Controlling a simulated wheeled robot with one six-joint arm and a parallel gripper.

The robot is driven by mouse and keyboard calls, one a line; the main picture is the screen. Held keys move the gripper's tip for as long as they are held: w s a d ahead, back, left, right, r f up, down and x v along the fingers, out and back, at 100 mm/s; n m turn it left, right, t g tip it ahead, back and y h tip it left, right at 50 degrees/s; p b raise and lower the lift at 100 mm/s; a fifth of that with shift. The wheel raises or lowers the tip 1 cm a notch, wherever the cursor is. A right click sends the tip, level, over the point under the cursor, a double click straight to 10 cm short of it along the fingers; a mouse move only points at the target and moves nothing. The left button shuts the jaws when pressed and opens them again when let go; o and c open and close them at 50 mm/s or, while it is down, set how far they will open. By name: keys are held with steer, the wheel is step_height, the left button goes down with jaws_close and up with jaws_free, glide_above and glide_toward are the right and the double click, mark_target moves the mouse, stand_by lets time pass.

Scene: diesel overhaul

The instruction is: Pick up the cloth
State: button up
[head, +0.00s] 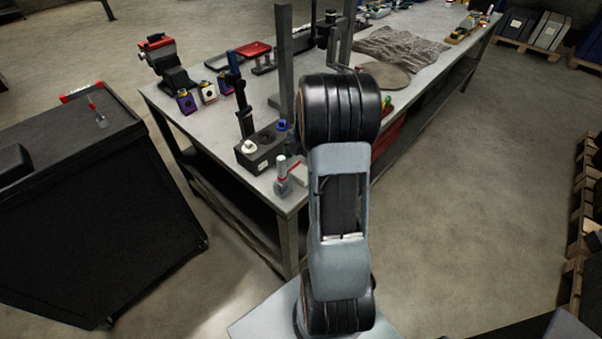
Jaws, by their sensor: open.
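A crumpled grey-brown cloth (400,48) lies spread on the far part of the long workbench in the head view. Its surface is wrinkled and its near edge lies close to a round flat grey-brown disc (384,76). My arm rises in front of the bench, with its elbow in front of the bench's right edge. Nothing of mine is seen touching the cloth.
The workbench (222,122) carries a dark block with knobs (263,147), a tall grey post (284,60), a red tray (253,49) and small coloured boxes (186,102). A black cabinet (80,190) stands left. Pallets (530,45) are at far right. Floor right of the bench is clear.

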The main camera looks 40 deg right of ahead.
mark_target(301, 170)
steer(key=shift+a+f+p, duration=0.15)
steer(key=shift+f+p, duration=0.05)
steer(key=shift+f, duration=1)
steer(key=shift+a+f+p, duration=0.15)
steer(key=shift+f+p, duration=0.05)
steer(key=shift+f, duration=0.95)
steer(key=c, duration=0.6)
